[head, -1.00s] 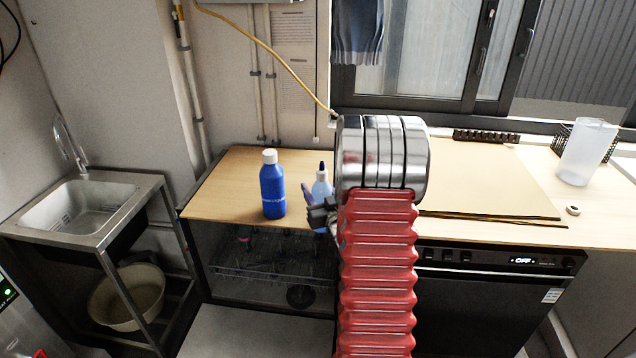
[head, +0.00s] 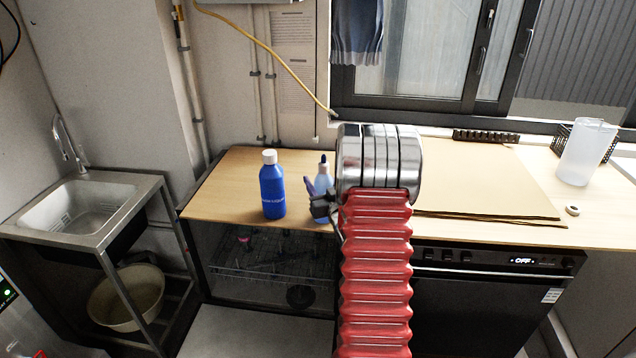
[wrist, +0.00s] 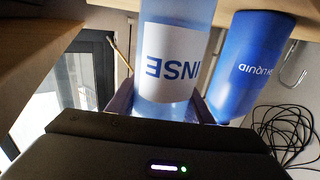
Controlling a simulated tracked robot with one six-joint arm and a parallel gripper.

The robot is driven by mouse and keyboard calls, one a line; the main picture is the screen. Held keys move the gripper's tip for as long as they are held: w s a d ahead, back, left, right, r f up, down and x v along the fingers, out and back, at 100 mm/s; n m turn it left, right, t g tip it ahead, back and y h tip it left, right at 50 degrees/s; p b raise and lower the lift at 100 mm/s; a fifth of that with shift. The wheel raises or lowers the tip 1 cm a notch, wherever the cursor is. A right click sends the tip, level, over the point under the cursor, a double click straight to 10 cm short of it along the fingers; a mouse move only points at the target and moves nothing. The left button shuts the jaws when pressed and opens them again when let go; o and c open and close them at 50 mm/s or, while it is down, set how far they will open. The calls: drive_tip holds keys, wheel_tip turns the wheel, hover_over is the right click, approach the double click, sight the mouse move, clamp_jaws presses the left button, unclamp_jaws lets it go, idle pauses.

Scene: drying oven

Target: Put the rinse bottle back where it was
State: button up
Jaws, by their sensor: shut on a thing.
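The rinse bottle (head: 323,174) is pale blue and translucent with a dark tip. It appears upright over the front part of the wooden worktop (head: 225,190), right of the blue bottle (head: 272,186). My gripper (head: 320,200) is shut on it, and my arm hides part of it. In the wrist view the rinse bottle (wrist: 178,50) stands between my fingers, its white label upside down in the picture. The blue bottle (wrist: 245,65) is close beside it there. I cannot tell whether the rinse bottle's base touches the worktop.
A sink (head: 85,208) stands at the left with a basin (head: 127,300) below. A brown board (head: 490,185) covers the worktop at the right, with a tape roll (head: 572,210) and a translucent jug (head: 587,152) beyond it. The worktop left of the blue bottle is clear.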

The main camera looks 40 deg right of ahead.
drive_tip(key=o, duration=1.3)
drive_tip(key=shift+r, duration=0.1)
drive_tip(key=v, duration=1.2)
drive_tip(key=shift+s, duration=0.1)
